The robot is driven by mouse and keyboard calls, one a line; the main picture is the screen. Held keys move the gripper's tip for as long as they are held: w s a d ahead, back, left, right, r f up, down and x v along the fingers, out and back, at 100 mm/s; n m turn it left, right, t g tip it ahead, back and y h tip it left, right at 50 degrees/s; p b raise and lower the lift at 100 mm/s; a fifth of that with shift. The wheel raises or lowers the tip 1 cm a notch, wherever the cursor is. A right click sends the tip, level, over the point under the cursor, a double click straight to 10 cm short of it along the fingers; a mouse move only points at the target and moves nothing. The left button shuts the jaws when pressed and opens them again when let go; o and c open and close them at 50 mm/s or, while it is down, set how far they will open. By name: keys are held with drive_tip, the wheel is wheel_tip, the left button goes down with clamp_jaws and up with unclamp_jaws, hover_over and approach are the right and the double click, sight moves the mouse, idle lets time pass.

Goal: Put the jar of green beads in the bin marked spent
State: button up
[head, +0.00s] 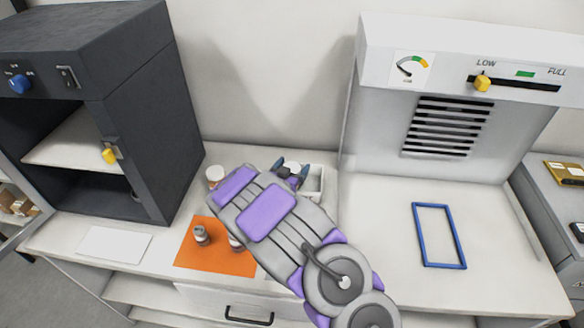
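My gripper (291,169) is in the middle of the head view, over the back of the bench, with its dark fingertips apart. A white round lid (293,167) shows between or just behind the fingertips; I cannot tell whether they touch it. A small white open-topped bin (317,183) is partly hidden behind my gripper, and no marking on it is readable. A white-lidded jar (215,174) stands left of my arm. Another small jar (201,235) stands on the orange mat (205,258), and a third (236,243) is mostly hidden by my arm. No green beads can be made out.
A dark open cabinet (143,100) stands at left, and a white hood (450,140) with a slider at right. A blue frame (438,235) lies on the right worktop. A white card (114,245) lies at front left. A drawer handle (249,317) is below the mat.

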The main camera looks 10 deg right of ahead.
drive_tip(key=shift+o, duration=0.2)
drive_tip(key=shift+r, duration=0.1)
drive_tip(key=shift+s+a, duration=0.2)
drive_tip(key=shift+s, duration=0.05)
drive_tip(key=p+v, duration=0.2)
drive_tip(key=v, duration=0.9)
drive_tip(key=shift+s, duration=0.2)
drive_tip(key=shift+a, duration=0.1)
